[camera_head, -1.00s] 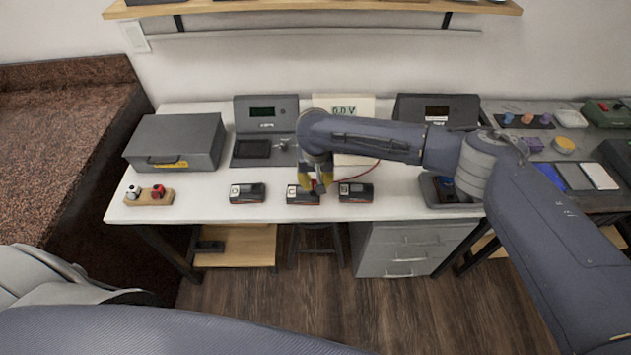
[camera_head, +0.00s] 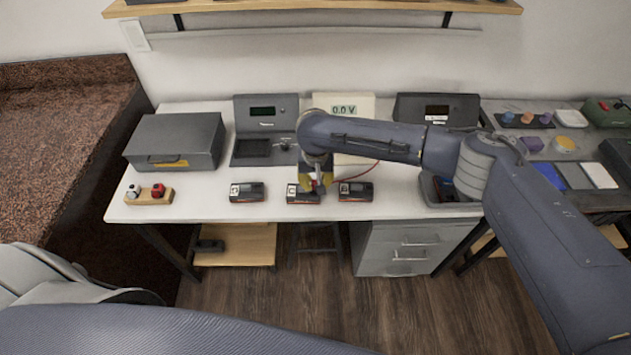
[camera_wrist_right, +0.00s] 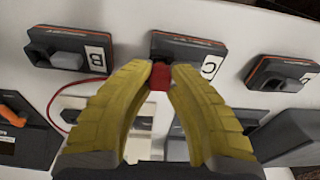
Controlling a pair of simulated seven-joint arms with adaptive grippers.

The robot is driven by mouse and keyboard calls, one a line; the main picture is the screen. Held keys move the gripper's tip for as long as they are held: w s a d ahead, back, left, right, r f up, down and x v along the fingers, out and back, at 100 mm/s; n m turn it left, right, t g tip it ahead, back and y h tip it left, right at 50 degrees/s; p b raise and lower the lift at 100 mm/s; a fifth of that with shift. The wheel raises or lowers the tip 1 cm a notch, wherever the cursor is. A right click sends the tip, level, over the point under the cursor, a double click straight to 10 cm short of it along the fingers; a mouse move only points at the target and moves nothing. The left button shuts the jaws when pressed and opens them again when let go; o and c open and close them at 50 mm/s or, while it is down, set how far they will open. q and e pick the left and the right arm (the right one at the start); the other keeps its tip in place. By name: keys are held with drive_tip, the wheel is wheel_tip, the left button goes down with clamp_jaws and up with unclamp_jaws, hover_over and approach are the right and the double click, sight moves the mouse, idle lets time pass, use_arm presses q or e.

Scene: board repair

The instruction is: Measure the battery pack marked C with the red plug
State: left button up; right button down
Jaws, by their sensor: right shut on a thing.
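My right gripper (camera_wrist_right: 160,72) is shut on the red plug (camera_wrist_right: 159,79), which shows between its yellow fingertips. The battery pack marked C (camera_wrist_right: 190,47) is the middle one of three packs. In the wrist view the plug is at the pack's near edge, beside the C label; I cannot tell whether they touch. In the head view the right gripper (camera_head: 317,186) is over the middle pack (camera_head: 298,197) and partly covers it. The cream meter (camera_head: 361,104) behind reads 0.0 V. A red cable (camera_head: 362,172) runs between meter and gripper. My left gripper is out of view.
The pack marked B (camera_wrist_right: 68,50) lies beside C, and another pack (camera_head: 247,192) lies on the other side. A wooden block (camera_head: 148,198) holding a white and a red piece stands at the left. A grey box (camera_head: 178,140) is behind it.

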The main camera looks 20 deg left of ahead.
drive_tip(key=shift+f, duration=0.3)
idle(0.4)
drive_tip(key=c, duration=0.9)
unclamp_jaws()
drive_tip(key=shift+r, duration=1.6)
drive_tip(key=shift+r, duration=2.9)
